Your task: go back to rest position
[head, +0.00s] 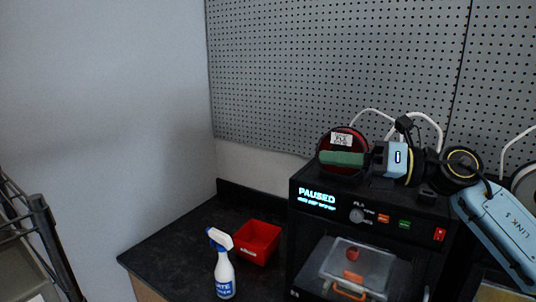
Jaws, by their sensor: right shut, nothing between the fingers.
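My right arm comes in from the right. Its gripper (326,157) is over the top of the black 3D printer (300,222), with its green fingers together, pointing left and empty. The fingers overlap a dark red filament spool (342,138) in the picture; I cannot tell whether they touch it. My left gripper is not in view.
The printer's display (317,198) reads PAUSED. Behind its front window are a small red object (353,254) and an orange scraper-like piece (350,291). A red bin (258,242) and a spray bottle (224,270) stand on the dark counter (175,252). A pegboard (330,65) backs it.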

